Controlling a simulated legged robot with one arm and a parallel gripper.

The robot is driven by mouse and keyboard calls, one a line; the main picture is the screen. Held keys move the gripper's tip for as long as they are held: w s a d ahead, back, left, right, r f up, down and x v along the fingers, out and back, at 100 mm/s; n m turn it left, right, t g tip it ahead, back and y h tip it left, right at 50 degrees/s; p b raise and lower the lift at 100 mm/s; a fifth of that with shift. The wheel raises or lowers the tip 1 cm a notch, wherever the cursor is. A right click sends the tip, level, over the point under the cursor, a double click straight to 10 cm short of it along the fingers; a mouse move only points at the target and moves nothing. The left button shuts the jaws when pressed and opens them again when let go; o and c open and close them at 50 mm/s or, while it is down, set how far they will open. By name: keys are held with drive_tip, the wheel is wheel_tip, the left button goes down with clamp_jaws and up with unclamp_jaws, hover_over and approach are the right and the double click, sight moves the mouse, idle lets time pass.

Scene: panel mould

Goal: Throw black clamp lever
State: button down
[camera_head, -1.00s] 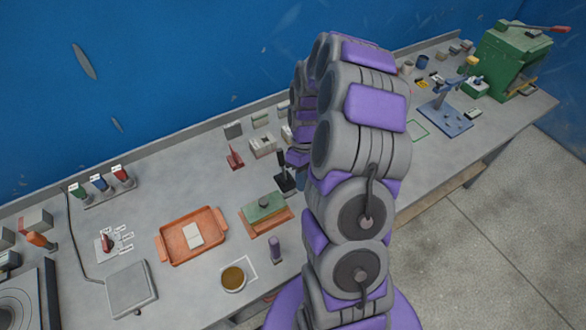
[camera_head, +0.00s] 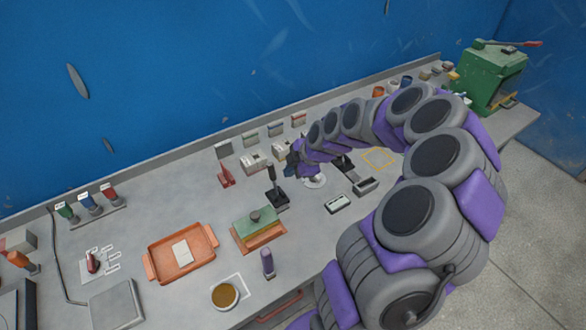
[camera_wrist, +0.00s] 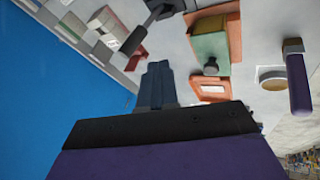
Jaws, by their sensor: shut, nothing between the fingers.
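The black clamp lever (camera_head: 271,178) stands upright on a small dark base on the bench, right of the green and orange mould. In the wrist view the black lever (camera_wrist: 142,36) shows at the top, slanted, with its base at the picture's edge. My gripper (camera_head: 292,164) is just right of the lever's top in the head view, apart from it as far as I can tell. In the wrist view my gripper (camera_wrist: 158,72) has its fingers together with nothing between them, below the lever in the picture.
The green and orange mould (camera_head: 258,228) sits left of the lever, and an orange tray (camera_head: 150,268) lies beyond it. A red clamp (camera_head: 226,178) and pale blocks (camera_head: 252,161) stand behind. A purple-handled tool (camera_head: 267,263) and a cup (camera_head: 225,296) are in front.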

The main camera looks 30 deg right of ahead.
sight(272, 164)
drive_tip(key=shift+w+a+f+b, duration=0.2)
drive_tip(key=shift+w+f, duration=0.85)
drive_tip(key=shift+w, duration=0.05)
drive_tip(key=shift+w+a+f+b, duration=0.15)
drive_tip(key=shift+w+f, duration=0.95)
drive_tip(key=shift+w+a+f+b, duration=0.2)
drive_tip(key=shift+w+f, duration=0.85)
drive_tip(key=shift+w, duration=0.05)
drive_tip(key=shift+w+g, duration=0.25)
drive_tip(key=shift+g, duration=0.05)
drive_tip(key=shift+w+f+g, duration=0.15)
drive_tip(key=shift+w+g, duration=0.75)
drive_tip(key=shift+w, duration=0.2)
drive_tip(key=shift+w+m+g, duration=0.3)
drive_tip(key=shift+g, duration=0.1)
drive_tip(key=shift+a, duration=0.15)
